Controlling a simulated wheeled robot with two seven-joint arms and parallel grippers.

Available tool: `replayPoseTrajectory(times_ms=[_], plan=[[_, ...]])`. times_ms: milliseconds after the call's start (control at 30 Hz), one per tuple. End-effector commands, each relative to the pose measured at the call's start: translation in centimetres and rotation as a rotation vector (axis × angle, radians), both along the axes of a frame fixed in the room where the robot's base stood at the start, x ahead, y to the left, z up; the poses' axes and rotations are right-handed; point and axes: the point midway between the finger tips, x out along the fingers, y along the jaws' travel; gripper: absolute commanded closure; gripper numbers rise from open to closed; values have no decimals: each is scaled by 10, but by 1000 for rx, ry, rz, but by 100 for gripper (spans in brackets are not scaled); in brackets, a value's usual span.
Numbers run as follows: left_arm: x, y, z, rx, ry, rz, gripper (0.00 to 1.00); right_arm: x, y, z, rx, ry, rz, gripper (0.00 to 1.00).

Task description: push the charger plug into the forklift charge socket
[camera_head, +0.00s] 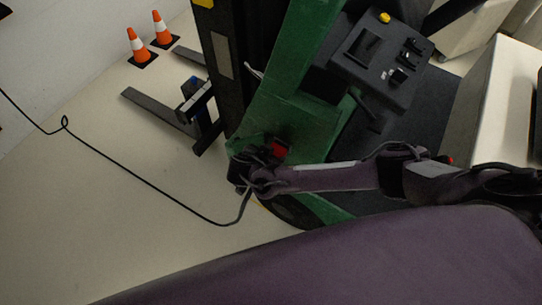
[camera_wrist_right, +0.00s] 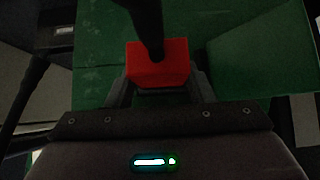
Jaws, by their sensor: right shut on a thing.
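The charger plug (camera_wrist_right: 158,66) is a red block with a thick black cable (camera_wrist_right: 148,22) coming out of it. My right gripper (camera_wrist_right: 157,88) is shut on it, with one finger on each side. In the head view my right gripper (camera_head: 243,170) is at the side of the green forklift (camera_head: 290,115), low on its body. A red part (camera_head: 281,148) shows just beyond it; I cannot tell there whether it is plug or socket. I cannot make out the charge socket or how far the plug is from it. My left gripper is not in view.
The cable (camera_head: 140,172) runs across the pale floor to the left wall. Two orange cones (camera_head: 138,46) stand by the wall near the forks (camera_head: 165,112). A control panel (camera_head: 385,58) is above my right arm. A pale box-shaped thing (camera_head: 490,100) stands at the right.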

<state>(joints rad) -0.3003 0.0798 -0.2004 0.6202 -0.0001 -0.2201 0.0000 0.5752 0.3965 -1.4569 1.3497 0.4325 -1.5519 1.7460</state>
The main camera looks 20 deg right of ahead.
Motion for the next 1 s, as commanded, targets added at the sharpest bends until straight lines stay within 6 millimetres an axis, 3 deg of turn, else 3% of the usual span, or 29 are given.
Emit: replayPoseTrajectory(times_ms=[667,700,867,1000], plan=[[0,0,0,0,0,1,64,7,-10,1,-1,-2,-3,83],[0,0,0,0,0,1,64,7,-10,1,-1,-2,-3,47],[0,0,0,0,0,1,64,7,-9,0,-1,-2,-2,27],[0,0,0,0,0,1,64,7,-9,0,0,-1,-1,27]])
